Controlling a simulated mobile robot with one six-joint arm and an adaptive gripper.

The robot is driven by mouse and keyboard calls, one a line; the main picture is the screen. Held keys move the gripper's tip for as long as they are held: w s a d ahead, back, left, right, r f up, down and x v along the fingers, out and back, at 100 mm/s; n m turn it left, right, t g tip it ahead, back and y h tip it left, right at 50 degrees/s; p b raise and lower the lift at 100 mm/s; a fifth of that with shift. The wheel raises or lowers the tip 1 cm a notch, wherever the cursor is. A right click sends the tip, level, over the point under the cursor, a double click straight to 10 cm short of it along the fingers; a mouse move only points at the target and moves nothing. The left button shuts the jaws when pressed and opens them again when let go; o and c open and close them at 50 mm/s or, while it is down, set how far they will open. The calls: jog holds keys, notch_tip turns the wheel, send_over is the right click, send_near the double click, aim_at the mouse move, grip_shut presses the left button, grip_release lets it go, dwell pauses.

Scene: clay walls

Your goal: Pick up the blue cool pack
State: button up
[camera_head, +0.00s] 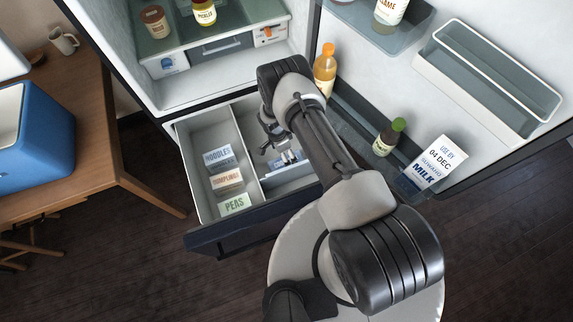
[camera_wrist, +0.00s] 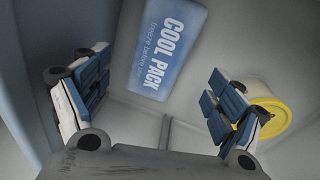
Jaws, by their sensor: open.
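The blue cool pack (camera_wrist: 168,46) lies in the freezer drawer, with white "COOL PACK" lettering facing up in the wrist view. In the head view a small part of the cool pack (camera_head: 291,157) shows in the drawer's right compartment, partly hidden by my arm and gripper. My gripper (camera_head: 269,140) is over that compartment. In the wrist view my gripper (camera_wrist: 152,88) is open and empty, its two fingers spread to left and right, with the pack beyond them, toward the top of the picture. The fingers appear apart from the pack.
A yellow-lidded tub (camera_wrist: 270,108) sits beside the right finger. The open drawer (camera_head: 240,232) has a divider; its left compartment holds noodles (camera_head: 218,155), dumplings (camera_head: 227,181) and peas (camera_head: 234,204) boxes. The open fridge door holds a bottle (camera_head: 388,138) and milk carton (camera_head: 435,163).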

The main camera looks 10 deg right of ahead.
jog(key=f+b, duration=0.1)
jog(key=f, duration=0.1)
jog(key=f+b, duration=0.1)
jog(key=f, duration=0.3)
jog(key=shift+s+d+b, duration=0.3)
jog(key=shift+s+b, duration=0.05)
jog(key=shift+b, duration=0.05)
jog(key=shift+c, duration=0.3)
jog(key=c, duration=1.4)
jog(key=shift+s+r, duration=0.1)
jog(key=shift+r, duration=0.05)
